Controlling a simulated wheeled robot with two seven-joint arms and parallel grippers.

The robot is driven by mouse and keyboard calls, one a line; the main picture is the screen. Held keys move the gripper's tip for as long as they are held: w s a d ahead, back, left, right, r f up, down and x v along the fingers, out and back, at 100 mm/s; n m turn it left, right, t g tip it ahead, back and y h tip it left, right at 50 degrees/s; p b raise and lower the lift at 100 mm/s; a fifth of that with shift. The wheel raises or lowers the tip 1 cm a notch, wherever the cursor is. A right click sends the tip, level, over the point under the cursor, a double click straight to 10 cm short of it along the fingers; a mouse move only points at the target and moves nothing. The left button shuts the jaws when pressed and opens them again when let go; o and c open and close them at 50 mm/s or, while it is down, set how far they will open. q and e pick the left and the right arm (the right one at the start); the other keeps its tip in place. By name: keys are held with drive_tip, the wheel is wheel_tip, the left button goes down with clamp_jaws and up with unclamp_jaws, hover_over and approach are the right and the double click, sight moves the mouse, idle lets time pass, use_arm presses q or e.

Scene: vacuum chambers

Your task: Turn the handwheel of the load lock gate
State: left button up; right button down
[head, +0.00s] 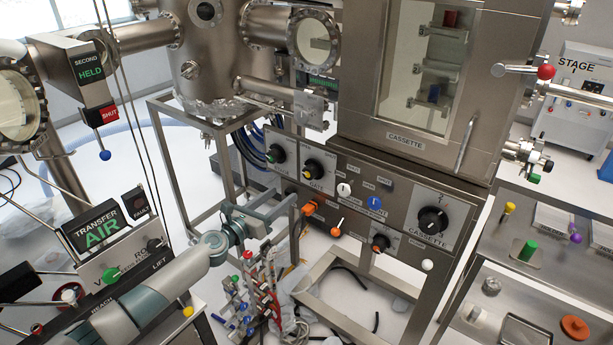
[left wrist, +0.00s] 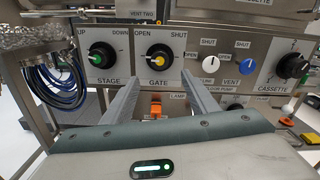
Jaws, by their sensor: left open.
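The gate handwheel (head: 313,175) is a black round knob with a yellow centre on a pale plate marked GATE, on the front panel below the cassette chamber. It also shows in the left wrist view (left wrist: 160,57), between the words OPEN and SHUT. My left gripper (head: 300,210) is open and empty, in front of and a little below the knob. In the left wrist view its two fingers (left wrist: 162,88) point at the panel, one to each side below the knob, and do not appear to touch it. My right gripper is not in view.
The stage knob (left wrist: 102,55) with a green centre sits left of the gate knob. White and blue vent knobs (head: 374,202) and the cassette knob (head: 432,220) are to the right. An orange part (left wrist: 155,108) lies below, between the fingers. A metal frame stands beneath the panel.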

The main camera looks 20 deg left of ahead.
sight(307, 175)
use_arm(q)
drive_tip(key=b+x, duration=0.2)
drive_tip(key=x, duration=1)
drive_tip(key=shift+w+d+f, duration=0.1)
drive_tip(key=shift+w+f, duration=0.05)
drive_tip(key=shift+w, duration=0.15)
drive_tip(key=shift+w+d+b, duration=0.15)
drive_tip(key=shift+w+b, duration=0.15)
drive_tip(key=shift+w, duration=0.15)
drive_tip(key=c, duration=1)
drive_tip(key=shift+c, duration=0.2)
